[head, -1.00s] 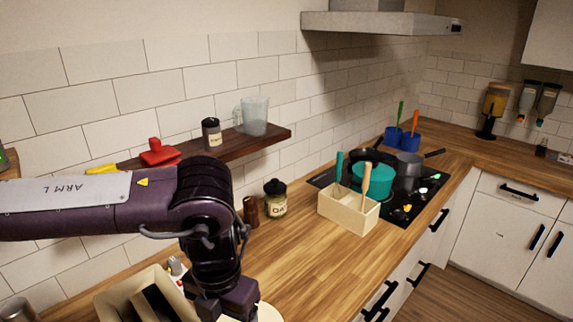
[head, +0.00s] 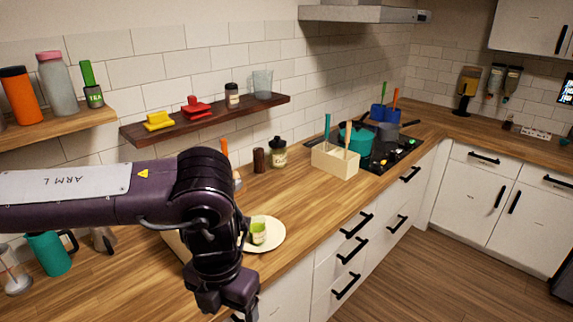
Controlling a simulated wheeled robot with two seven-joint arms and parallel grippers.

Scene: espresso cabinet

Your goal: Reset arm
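My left arm (head: 110,197), marked ARM L, comes in from the left and bends downward at its elbow over the counter's front edge. Its lower end (head: 225,285) points down near the bottom of the head view. My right arm and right gripper are not in view.
A round plate (head: 272,238) with a green-and-white cup (head: 258,233) stands right beside my arm. A teal pitcher (head: 50,254) is at lower left. The utensil box (head: 335,161) and stove lie farther back.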

